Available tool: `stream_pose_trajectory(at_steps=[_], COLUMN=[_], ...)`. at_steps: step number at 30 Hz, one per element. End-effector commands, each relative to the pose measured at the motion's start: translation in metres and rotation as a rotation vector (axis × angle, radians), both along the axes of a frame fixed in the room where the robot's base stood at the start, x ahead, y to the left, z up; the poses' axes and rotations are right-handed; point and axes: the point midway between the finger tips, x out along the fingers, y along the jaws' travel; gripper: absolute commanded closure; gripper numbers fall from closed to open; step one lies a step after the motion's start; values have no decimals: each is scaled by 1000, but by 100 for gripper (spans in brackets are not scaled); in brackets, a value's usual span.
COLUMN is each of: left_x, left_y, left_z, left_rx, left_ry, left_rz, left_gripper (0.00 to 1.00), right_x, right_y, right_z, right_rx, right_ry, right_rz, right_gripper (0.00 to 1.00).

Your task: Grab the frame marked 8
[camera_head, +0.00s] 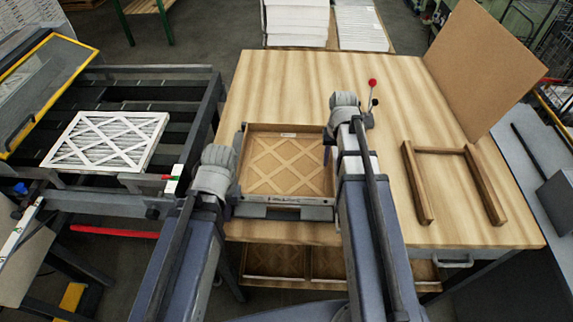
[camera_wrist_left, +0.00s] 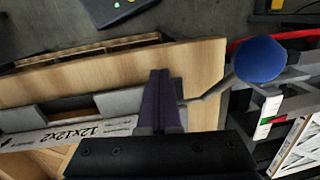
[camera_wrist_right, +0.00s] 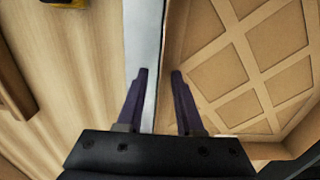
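A brown cardboard frame with a lattice (camera_head: 287,165) lies on the wooden table between my two grippers. Its pale front edge reads "12x12x2" in the left wrist view (camera_wrist_left: 95,131); I cannot make out an 8. My left gripper (camera_head: 231,192) is at its front left corner. Its fingers (camera_wrist_left: 160,100) look closed together, with nothing clearly between them. My right gripper (camera_head: 328,145) is at the frame's right side. In the right wrist view its fingers (camera_wrist_right: 160,98) stand apart, with a pale side strip (camera_wrist_right: 147,50) running between them and the lattice to the right.
A white pleated filter (camera_head: 107,140) lies on the dark rack at the left. A U-shaped wooden frame (camera_head: 425,190) and an upright brown board (camera_head: 485,65) are on the table's right. A red-knobbed lever (camera_head: 373,84) stands behind my right gripper. More frames (camera_head: 275,261) sit under the table.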

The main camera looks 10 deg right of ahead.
Motion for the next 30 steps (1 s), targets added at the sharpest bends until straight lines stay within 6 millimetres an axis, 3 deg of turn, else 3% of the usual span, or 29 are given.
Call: stream_pose_trajectory(at_steps=[1, 9, 30], left_x=[0, 0, 0], left_y=[0, 0, 0], left_z=[0, 0, 0], left_rx=[0, 0, 0], left_ry=[0, 0, 0], left_rz=[0, 0, 0], left_gripper=[100, 100, 100], right_x=[0, 0, 0], right_y=[0, 0, 0], right_z=[0, 0, 0], right_rx=[0, 0, 0], right_ry=[0, 0, 0], right_rz=[0, 0, 0], right_gripper=[71, 100, 100])
